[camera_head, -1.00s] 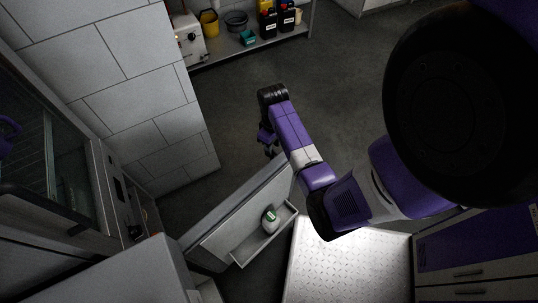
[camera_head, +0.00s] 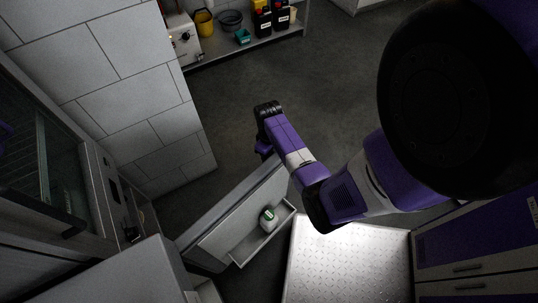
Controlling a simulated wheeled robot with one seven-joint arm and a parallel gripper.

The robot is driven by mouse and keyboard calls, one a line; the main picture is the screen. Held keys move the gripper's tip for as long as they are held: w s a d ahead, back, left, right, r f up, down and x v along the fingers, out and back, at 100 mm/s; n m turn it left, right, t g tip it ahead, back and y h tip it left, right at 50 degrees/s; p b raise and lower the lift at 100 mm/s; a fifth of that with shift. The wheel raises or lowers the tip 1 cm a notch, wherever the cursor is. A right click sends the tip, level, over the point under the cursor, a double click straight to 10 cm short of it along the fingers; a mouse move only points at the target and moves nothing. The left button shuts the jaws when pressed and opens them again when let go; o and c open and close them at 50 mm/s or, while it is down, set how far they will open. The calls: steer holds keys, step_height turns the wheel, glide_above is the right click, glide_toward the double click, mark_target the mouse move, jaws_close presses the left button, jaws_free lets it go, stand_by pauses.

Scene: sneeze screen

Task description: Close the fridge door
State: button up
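The fridge door (camera_head: 222,226) stands open at the lower middle, swung out from the grey fridge body (camera_head: 118,278) at the lower left. A shelf on the door's inner side holds a small white bottle with a green mark (camera_head: 267,218). My purple and black arm reaches over from the right, with its wrist past the door's outer side. My gripper (camera_head: 262,147) is mostly hidden behind the wrist, near the door's far upper edge. I cannot tell whether it touches the door or whether its fingers are open.
A ridged metal surface (camera_head: 345,262) lies right of the door. A purple-fronted drawer cabinet (camera_head: 470,255) is at the lower right. A white block wall (camera_head: 135,95) and a glass-fronted cabinet (camera_head: 40,165) are on the left. Dark floor (camera_head: 310,85) is clear beyond the door.

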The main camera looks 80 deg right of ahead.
jaws_close()
steer(key=shift+d, duration=0.1)
stand_by(1.1)
